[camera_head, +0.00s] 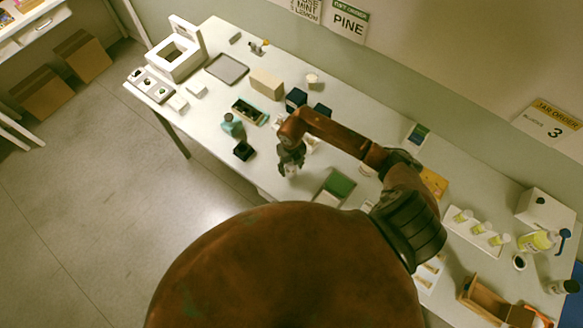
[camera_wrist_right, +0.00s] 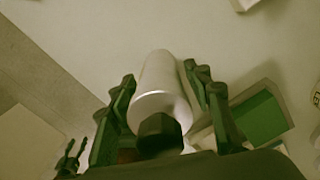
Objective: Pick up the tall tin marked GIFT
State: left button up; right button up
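My right gripper (camera_head: 290,168) reaches down over the middle of the table's front part. In the right wrist view its two fingers (camera_wrist_right: 163,80) stand on either side of a pale, smooth cylinder (camera_wrist_right: 160,85) with a dark cap-like end (camera_wrist_right: 160,133) towards the camera. Narrow gaps seem to show between the fingers and the cylinder, so the gripper looks open around it. A pale bit of it shows below the fingers in the head view (camera_head: 291,170). No GIFT mark can be read on it or anywhere else. My left gripper does not show clearly in either view.
A tray with a green inside (camera_head: 322,201) stands just right of the gripper. Dark blue boxes (camera_head: 295,99) and a tan block (camera_head: 266,83) stand behind. The table's front edge is close.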

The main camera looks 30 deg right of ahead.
jog(key=c, duration=1)
jog(key=shift+r, duration=0.15)
